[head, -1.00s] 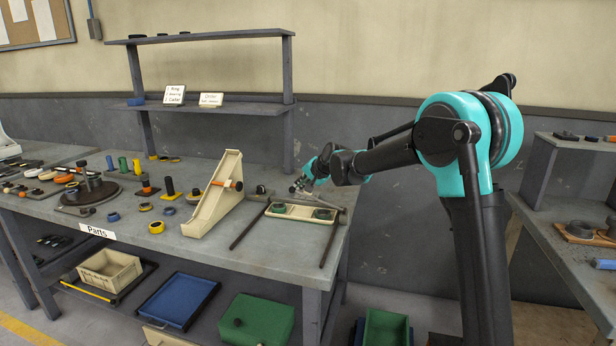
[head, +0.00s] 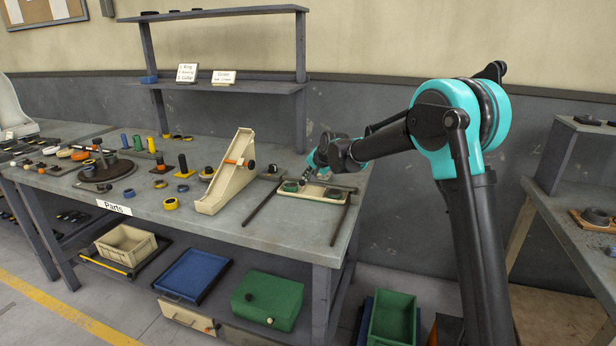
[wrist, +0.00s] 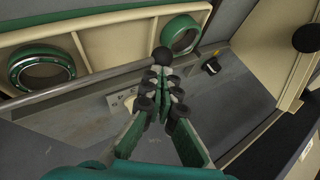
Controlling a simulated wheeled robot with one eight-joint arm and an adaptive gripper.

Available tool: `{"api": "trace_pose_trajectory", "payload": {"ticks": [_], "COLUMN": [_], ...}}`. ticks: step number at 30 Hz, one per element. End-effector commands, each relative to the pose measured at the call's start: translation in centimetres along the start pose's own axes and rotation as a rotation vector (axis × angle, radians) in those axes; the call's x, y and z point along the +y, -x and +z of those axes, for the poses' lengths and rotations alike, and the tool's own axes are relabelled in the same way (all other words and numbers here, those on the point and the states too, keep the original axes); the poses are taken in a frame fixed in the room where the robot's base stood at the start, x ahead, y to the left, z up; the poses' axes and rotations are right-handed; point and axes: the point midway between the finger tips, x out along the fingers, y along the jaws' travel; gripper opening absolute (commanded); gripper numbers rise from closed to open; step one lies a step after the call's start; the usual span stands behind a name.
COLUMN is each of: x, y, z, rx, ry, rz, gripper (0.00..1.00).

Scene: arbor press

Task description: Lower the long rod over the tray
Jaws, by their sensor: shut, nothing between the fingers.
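A cream tray (head: 314,195) with two green-rimmed round openings lies at the right end of the bench. It also shows at the upper left of the wrist view (wrist: 108,40). One long dark rod (head: 263,204) lies slanting on its left side, and another (head: 341,222) on its right. A grey bar (wrist: 90,82) runs along one edge of the tray in the wrist view. My gripper (wrist: 163,80) is shut and empty, close to the tray's edge. A dark ball (wrist: 162,56) shows just beyond the fingertips; I cannot tell what it belongs to or whether they touch.
A cream wedge-shaped stand (head: 233,178) rises left of the tray. A black knob (wrist: 211,66) lies near the fingers in the wrist view. Several rings and pegs fill the bench's left part. A grey shelf (head: 228,87) stands behind. The bench front before the tray looks clear.

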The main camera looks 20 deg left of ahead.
Motion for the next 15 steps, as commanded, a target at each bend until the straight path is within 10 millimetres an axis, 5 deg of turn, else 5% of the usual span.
{"api": "trace_pose_trajectory", "payload": {"ticks": [8,15], "x": [0.0,-0.3], "y": [0.2,3.1], "z": [0.0,-2.7], "rx": [-0.006,0.001], "ry": [0.001,-0.002], "rz": [0.002,0.001], "gripper": [0.0,0.0]}}
